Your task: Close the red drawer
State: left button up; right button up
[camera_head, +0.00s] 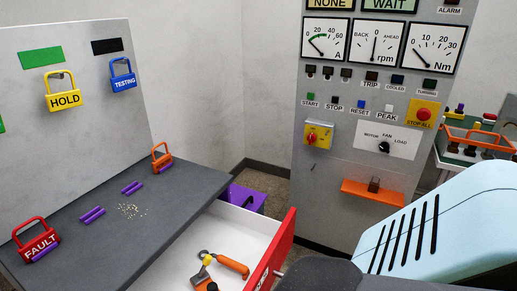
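The red drawer stands open under the dark grey bench. Its red front (273,254) faces right, and its white inside (236,230) shows from above. Tools with orange handles (230,265) lie in it, one with a yellow part. A light blue casing with black slots and a dark rounded part, likely my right arm, fill the lower right, close to the drawer front. The dark part overlaps the view near the front's lower end; whether it touches cannot be told. No gripper fingers show for either arm.
On the bench (110,210) lie a red FAULT padlock (37,243), an orange padlock (162,158), purple pieces (92,214) and small grains. A purple box (243,198) stands behind the drawer. A grey control panel (345,160) with an orange shelf (372,192) stands beyond it.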

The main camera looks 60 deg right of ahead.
aim_at(261, 243)
jog(key=i+z, duration=0.1)
jog(key=z, duration=0.75)
jog(key=i+j+z, duration=0.15)
jog(key=z, duration=0.3)
jog(key=j+z, duration=0.1)
jog(key=z, duration=0.3)
jog(key=i+l+u, duration=0.1)
jog(key=i, duration=0.15)
